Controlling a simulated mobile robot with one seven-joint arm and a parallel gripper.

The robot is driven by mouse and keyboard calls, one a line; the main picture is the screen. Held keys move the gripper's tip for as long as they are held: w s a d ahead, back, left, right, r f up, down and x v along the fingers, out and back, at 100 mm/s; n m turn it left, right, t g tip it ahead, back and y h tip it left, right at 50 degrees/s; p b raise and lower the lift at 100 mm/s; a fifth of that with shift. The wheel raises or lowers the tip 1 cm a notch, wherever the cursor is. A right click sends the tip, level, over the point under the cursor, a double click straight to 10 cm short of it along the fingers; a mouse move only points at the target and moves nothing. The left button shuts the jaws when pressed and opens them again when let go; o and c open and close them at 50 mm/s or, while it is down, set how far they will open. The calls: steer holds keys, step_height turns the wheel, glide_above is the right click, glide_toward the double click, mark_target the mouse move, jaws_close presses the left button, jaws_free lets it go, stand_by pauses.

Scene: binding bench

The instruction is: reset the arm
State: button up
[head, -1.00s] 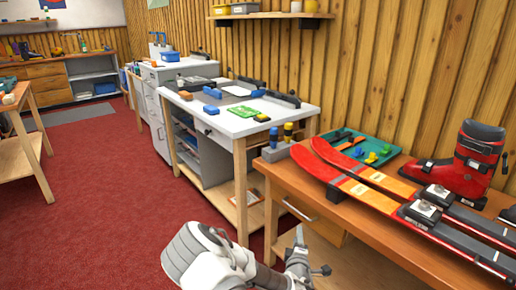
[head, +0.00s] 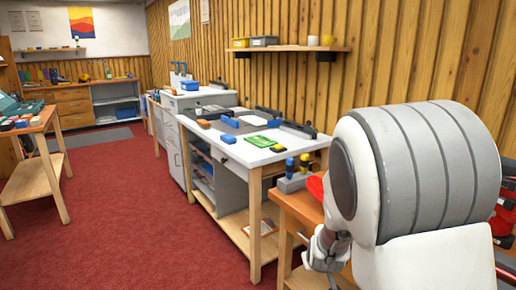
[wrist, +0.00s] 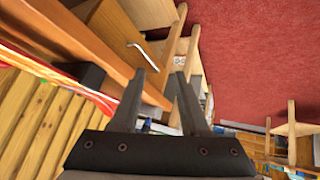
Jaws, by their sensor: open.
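My gripper (wrist: 160,88) shows in the wrist view with its two dark fingers apart and nothing between them. Beyond the fingers are the side of a wooden bench (wrist: 88,38) with a metal drawer handle, and the red floor (wrist: 240,50). In the head view my arm's large white and grey link fills the right side and hides most of the near bench and what lies on it.
The near wooden bench (head: 292,208) stands close to my arm. A white-topped workbench (head: 225,146) with tools is beyond it, along the wood-panelled wall. A shelf (head: 290,48) hangs above. Another wooden table (head: 30,130) stands at left. The red carpet (head: 125,220) between is clear.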

steer(key=s+a+r+m+g+y, duration=0.1)
steer(key=s+a+r+y, duration=0.1)
steer(key=s+r, duration=1)
steer(key=s+r+g, duration=0.1)
steer(key=s+r, duration=0.2)
steer(key=s, duration=0.5)
steer(key=s+r+g, duration=0.1)
steer(key=s+r, duration=0.1)
steer(key=s, duration=0.6)
step_height(320, 180, up, 24)
steer(key=p, duration=2.4)
steer(key=shift+w+d+r+m+h+p, duration=0.25)
steer(key=shift+w+d+m+h+p, duration=0.05)
steer(key=shift+w+m+p, duration=0.1)
steer(key=shift+d, duration=0.15)
